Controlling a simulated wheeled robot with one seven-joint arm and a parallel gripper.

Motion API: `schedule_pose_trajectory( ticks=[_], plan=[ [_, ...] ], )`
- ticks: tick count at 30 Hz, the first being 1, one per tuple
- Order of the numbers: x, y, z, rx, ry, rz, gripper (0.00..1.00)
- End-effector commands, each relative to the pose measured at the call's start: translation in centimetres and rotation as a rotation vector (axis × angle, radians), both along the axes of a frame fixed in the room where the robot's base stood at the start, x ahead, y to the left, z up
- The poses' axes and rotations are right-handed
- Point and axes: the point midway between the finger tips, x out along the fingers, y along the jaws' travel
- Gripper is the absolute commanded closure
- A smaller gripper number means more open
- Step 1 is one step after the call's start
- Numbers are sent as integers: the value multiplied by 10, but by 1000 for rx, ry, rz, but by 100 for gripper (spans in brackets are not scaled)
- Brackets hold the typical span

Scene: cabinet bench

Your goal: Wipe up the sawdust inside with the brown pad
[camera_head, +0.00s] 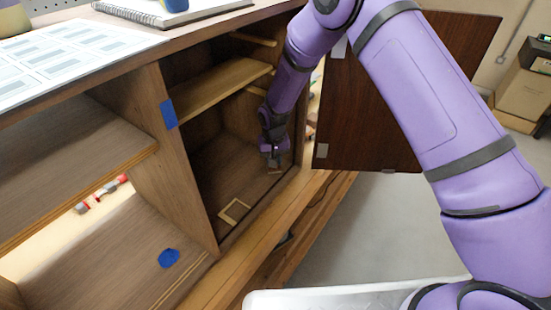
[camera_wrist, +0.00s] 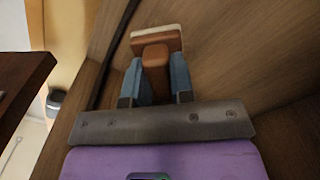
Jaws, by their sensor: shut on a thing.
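My gripper (camera_head: 272,160) reaches into the open right compartment of the wooden cabinet (camera_head: 225,170), low near its right side. In the wrist view my gripper (camera_wrist: 158,72) has its two blue-grey fingers closed on the brown pad (camera_wrist: 155,55). The pad has a brown grip and a pale, cream-coloured edge at its far end. It is close to a wooden surface, but I cannot tell whether it touches. A pale yellow square outline (camera_head: 234,211) marks the compartment floor nearer the front left. I cannot make out the sawdust in either view.
A shelf (camera_head: 220,88) spans the compartment above my gripper. The dark cabinet door (camera_head: 400,110) stands open at right, close to my arm. A blue round thing (camera_head: 169,258) lies in the left compartment. Papers (camera_head: 65,55) and a notebook (camera_head: 165,8) lie on top.

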Motion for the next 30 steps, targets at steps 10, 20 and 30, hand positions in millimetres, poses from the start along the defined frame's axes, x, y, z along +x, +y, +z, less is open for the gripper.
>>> schedule_pose_trajectory(
  ticks=[10,20,30],
  plan=[
    [-12,9,-1,0,7,2,100],
    [-12,10,15,1,7,3,100],
    [-13,10,44,1,8,4,100]
  ],
)
